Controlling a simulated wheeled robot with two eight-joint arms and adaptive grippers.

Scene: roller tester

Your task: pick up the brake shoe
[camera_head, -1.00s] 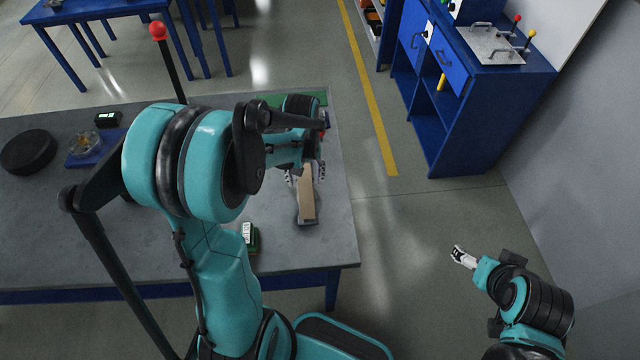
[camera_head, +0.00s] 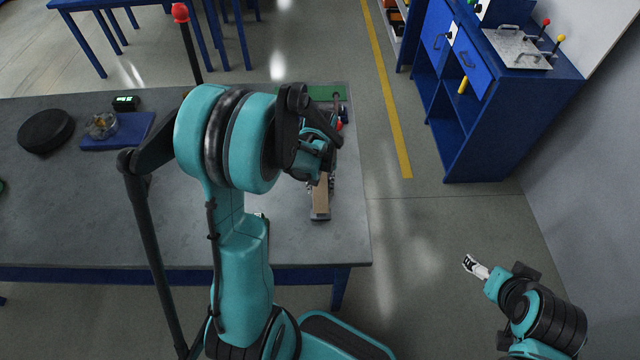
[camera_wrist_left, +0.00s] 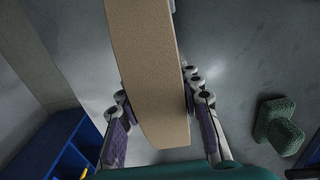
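The brake shoe (camera_head: 320,203), a tan curved strip with a dark rim, is at the right end of the grey table (camera_head: 120,215). Its far part is hidden by my left arm. In the left wrist view the brake shoe (camera_wrist_left: 150,75) runs between the two fingers of my left gripper (camera_wrist_left: 157,95). The fingers sit close against both its sides, and the gripper looks shut on it. In the head view my left gripper (camera_head: 321,184) is partly covered by its arm. My right gripper (camera_head: 475,267) is empty over the floor, away from the table; its finger gap is unclear.
A black disc (camera_head: 46,130), a blue tray (camera_head: 118,140) with a clear dish, and a small device with a green display (camera_head: 126,103) are on the table's left. A green mat (camera_head: 325,93) is at the back right. A blue cabinet (camera_head: 465,130) stands beyond.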

